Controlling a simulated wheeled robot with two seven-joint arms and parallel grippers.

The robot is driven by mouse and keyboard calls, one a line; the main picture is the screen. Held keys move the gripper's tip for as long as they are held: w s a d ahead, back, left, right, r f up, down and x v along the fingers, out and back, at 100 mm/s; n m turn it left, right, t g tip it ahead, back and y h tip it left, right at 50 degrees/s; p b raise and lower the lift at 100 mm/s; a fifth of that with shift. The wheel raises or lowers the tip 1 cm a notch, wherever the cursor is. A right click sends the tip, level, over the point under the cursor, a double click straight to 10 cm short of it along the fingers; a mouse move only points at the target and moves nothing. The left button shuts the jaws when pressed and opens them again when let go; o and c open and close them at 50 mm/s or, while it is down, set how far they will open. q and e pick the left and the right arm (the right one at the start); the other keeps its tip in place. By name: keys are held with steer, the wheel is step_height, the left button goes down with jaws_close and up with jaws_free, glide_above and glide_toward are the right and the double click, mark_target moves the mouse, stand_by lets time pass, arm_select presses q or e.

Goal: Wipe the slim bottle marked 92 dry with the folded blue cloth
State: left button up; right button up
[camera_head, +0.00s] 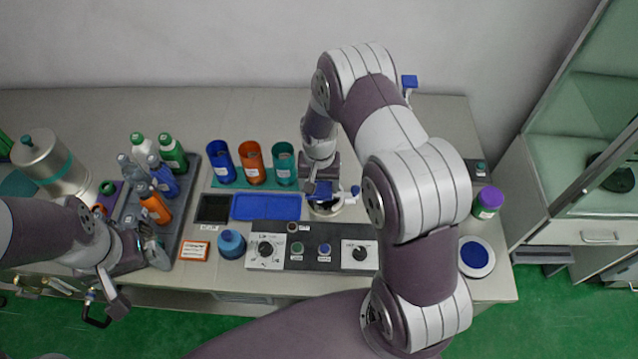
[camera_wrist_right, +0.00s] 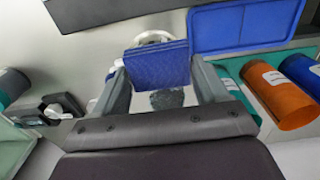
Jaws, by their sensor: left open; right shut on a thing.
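My right gripper (camera_head: 322,184) is shut on the folded blue cloth (camera_wrist_right: 157,66), which sits between its fingers in the right wrist view. In the head view the cloth (camera_head: 320,193) is just above a round white-rimmed fixture (camera_head: 327,207), right of the blue tray. My left gripper (camera_head: 150,254) is open at the near end of the grey bottle rack (camera_head: 186,208), close to grey items there. Several slim bottles stand in the rack, among them a green one (camera_head: 172,153), a blue one (camera_head: 163,180) and an orange one (camera_head: 155,206). Their marks are too small to read, so I cannot tell which is 92.
Blue, orange and teal cups (camera_head: 252,162) stand behind the empty blue tray (camera_head: 266,207). A control panel (camera_head: 312,246), a blue round jar (camera_head: 231,244) and an orange-edged card (camera_head: 194,251) lie in front. A purple-lidded jar (camera_head: 488,202) is at right.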

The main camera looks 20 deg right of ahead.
steer(key=shift+r+p, duration=0.2)
steer(key=shift+p, duration=0.1)
steer(key=s+r+p, duration=0.1)
steer(key=s+a+r+p, duration=0.1)
steer(key=s+r+p, duration=0.1)
steer(key=p, duration=0.1)
steer(key=shift+s+a+r, duration=0.1)
steer(key=shift+s+a, duration=0.05)
steer(key=shift+a, duration=0.2)
steer(key=shift+s+a+r+p, duration=0.2)
steer(key=shift+s+a+p, duration=0.1)
steer(key=shift+s, duration=0.2)
steer(key=shift+d, duration=0.15)
